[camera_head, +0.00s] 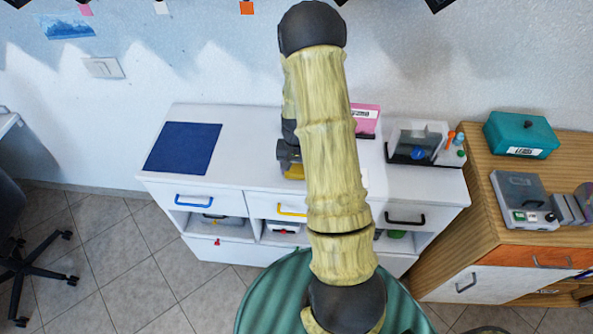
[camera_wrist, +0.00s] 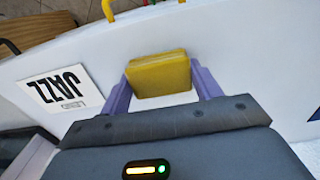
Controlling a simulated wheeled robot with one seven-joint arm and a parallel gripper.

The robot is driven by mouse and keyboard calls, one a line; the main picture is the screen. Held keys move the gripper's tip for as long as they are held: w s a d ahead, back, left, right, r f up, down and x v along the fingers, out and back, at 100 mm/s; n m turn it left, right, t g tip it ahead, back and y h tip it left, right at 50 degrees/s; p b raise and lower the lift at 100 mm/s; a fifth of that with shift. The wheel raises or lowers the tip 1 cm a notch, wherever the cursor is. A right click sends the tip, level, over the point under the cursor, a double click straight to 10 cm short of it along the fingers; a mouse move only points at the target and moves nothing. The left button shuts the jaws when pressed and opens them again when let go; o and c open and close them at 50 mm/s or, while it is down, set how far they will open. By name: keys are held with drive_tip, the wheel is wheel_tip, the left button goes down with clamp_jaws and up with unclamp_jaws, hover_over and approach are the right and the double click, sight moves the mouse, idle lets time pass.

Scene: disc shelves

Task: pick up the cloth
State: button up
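A folded yellow cloth (camera_wrist: 159,75) lies as a small thick pad on the white top in the wrist view. In the head view only a small part of it (camera_head: 294,172) shows beside my arm, which covers the rest. My gripper (camera_wrist: 160,72) has its two purple fingers spread wide, one on each side of the cloth.
A white JAZZ card (camera_wrist: 60,90) lies left of the gripper. The white cabinet (camera_head: 243,150) also bears a blue mat (camera_head: 183,148), a pink box (camera_head: 366,112) and a clear-sided bin (camera_head: 413,137). A wooden cabinet with a teal box (camera_head: 521,135) stands right. The top between mat and arm is clear.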

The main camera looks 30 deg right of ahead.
sight(297, 167)
drive_tip(key=shift+r, duration=0.1)
drive_tip(key=shift+c, duration=0.3)
wheel_tip(297, 167, up, 10)
drive_tip(key=b, duration=0.1)
idle(0.6)
drive_tip(key=shift+o, duration=0.9)
drive_tip(key=shift+c, duration=0.4)
